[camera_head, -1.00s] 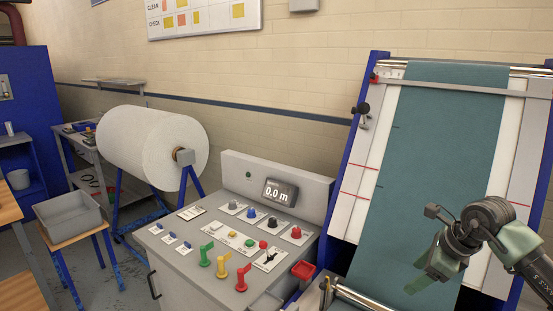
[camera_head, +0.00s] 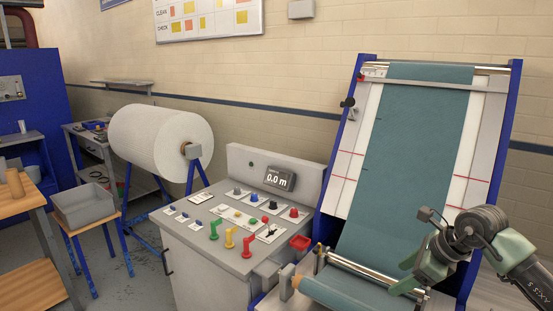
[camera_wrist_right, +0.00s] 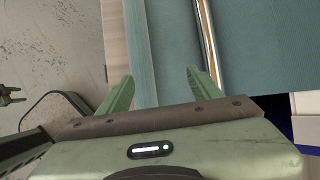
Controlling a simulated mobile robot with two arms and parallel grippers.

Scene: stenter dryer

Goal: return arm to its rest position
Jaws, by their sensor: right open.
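My right arm comes in at the lower right of the head view. Its green gripper (camera_head: 408,291) hangs low over the teal fabric (camera_head: 412,140) near the front roll of the stenter dryer. In the right wrist view the two green fingers (camera_wrist_right: 160,80) stand apart with nothing between them. Below them I see teal fabric (camera_wrist_right: 255,45) and a shiny metal bar (camera_wrist_right: 208,42). Whether the fingers touch the fabric is unclear. My left gripper does not show; a small dark green shape at the wrist view's left edge is unclear.
A control console (camera_head: 225,262) with coloured levers and knobs stands left of the dryer. A fabric roll with a wooden end (camera_head: 288,276) lies in front. A large white roll (camera_head: 160,140), a grey bin (camera_head: 83,207) and a wooden table (camera_head: 25,280) are further left.

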